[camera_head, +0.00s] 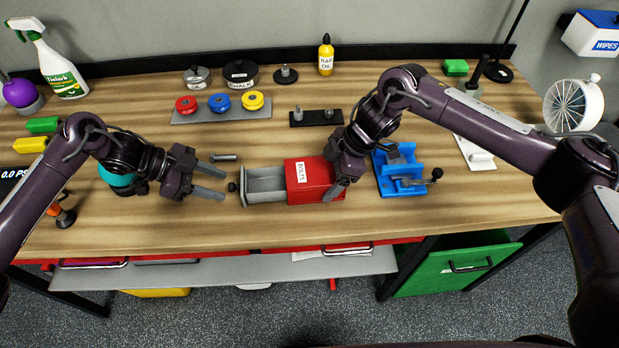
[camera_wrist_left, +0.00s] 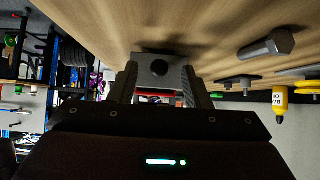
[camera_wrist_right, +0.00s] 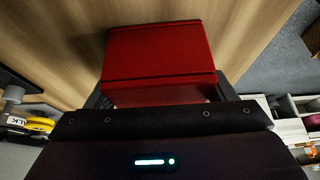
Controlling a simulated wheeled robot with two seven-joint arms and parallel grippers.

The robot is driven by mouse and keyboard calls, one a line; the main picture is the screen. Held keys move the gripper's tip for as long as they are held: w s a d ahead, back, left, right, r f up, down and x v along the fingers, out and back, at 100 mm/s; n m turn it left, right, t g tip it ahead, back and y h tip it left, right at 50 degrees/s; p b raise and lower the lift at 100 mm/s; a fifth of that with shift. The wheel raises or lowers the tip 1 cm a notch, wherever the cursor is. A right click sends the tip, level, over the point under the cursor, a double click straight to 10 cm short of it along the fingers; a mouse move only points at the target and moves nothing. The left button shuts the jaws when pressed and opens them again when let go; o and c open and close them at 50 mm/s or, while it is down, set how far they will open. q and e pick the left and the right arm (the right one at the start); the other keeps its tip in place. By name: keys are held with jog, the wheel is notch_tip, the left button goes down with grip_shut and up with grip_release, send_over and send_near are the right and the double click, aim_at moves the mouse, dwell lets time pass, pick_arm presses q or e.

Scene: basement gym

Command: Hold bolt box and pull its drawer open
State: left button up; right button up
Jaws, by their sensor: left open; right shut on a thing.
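The red bolt box (camera_head: 318,183) with a white BOLTS label lies on the workbench, its grey drawer (camera_head: 264,186) pulled out to the left. A dark round knob (camera_head: 233,187) is on the drawer's left end. My right gripper (camera_head: 338,178) is shut on the box at its right end; the red box (camera_wrist_right: 160,55) fills the right wrist view between the fingers. My left gripper (camera_head: 224,183) is open and empty, with its fingertips just left of the knob. In the left wrist view the grey drawer front (camera_wrist_left: 158,75) and knob show between the open fingers.
A loose bolt (camera_head: 223,157) lies behind my left fingers. A blue vise-like fixture (camera_head: 408,171) stands right of the box. A grey tray (camera_head: 222,112) with coloured discs and a black block (camera_head: 316,118) are behind. The bench's front strip is clear.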

pick_arm(q)
jog(key=shift+v, duration=2.05)
pick_arm(e)
jog(key=o, duration=1)
jog(key=v, duration=1.2)
